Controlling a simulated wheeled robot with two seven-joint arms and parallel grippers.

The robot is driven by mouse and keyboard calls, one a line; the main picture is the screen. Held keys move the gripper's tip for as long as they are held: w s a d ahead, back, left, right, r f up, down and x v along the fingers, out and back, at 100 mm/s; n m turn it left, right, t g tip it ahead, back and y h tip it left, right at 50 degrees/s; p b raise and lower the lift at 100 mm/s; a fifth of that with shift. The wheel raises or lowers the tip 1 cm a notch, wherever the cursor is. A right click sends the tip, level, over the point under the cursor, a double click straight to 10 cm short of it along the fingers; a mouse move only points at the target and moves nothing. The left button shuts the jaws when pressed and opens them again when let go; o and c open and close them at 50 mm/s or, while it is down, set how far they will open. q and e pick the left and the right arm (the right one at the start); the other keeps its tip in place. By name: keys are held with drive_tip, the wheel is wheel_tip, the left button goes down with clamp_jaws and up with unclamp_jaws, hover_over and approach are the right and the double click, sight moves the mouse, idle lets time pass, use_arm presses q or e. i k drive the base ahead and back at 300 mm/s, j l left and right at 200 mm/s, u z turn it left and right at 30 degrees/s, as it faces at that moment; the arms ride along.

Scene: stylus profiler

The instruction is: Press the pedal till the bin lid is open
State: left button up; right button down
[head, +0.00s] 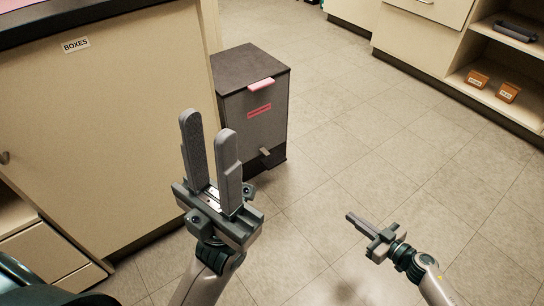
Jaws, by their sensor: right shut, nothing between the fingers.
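The bin (268,119) is a grey box on the floor at the middle. Its dark lid (248,69) lies closed on top, with a pink tab at the front edge and a pink label on the front. The small pedal (265,152) sticks out low on its front. My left gripper (209,127) is open and empty, pointing up in front of the cabinet, left of the bin in the picture. My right gripper (350,216) is shut and empty, low over the floor to the right of the pedal and apart from it.
A beige cabinet (105,130) labelled BOXES stands left of the bin, close beside it. Shelves (500,75) with two small orange boxes (508,93) and a dark handled item (515,31) are at the top right. The tiled floor (380,130) between is clear.

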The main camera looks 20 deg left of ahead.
sight(272, 161)
drive_tip(key=i+j, duration=0.2)
drive_tip(key=j, duration=0.2)
drive_tip(key=i+j, duration=0.2)
drive_tip(key=j, duration=0.2)
drive_tip(key=i+j, duration=0.2)
drive_tip(key=j, duration=0.2)
